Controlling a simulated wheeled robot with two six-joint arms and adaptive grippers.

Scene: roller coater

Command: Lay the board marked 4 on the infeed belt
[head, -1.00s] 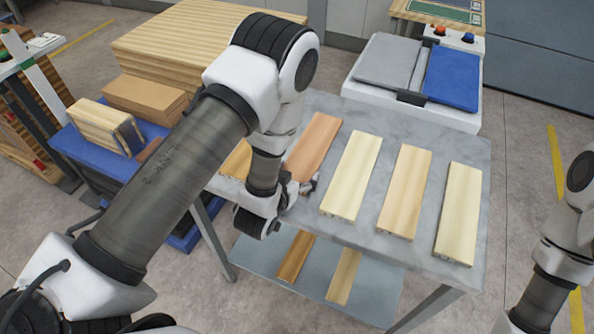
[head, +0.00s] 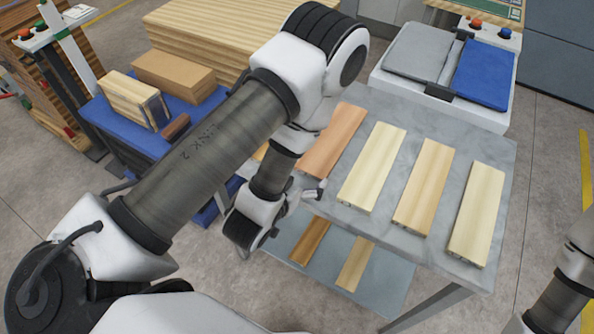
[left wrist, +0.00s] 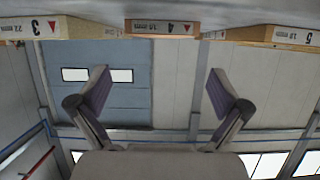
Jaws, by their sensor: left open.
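Several wooden boards lie side by side on the grey table. In the left wrist view, the board marked 4 (left wrist: 165,27) shows its labelled front end at top middle, with the number upside down. It appears to be the reddish board (head: 334,140) in the head view, where its number is unreadable. My left gripper (head: 314,192) is open and empty near that board's front end. Its fingers (left wrist: 160,90) show spread apart below board 4 in the wrist view. A white machine (head: 440,92) carries a grey surface and a blue one; I cannot tell which is the infeed belt.
Boards marked 3 (left wrist: 35,28) and 5 (left wrist: 305,36) flank board 4. The table (head: 490,145) has a lower shelf (head: 385,290) with two more boards. A blue cart (head: 100,115) with stacked blocks stands left. My right arm shows only at the right edge.

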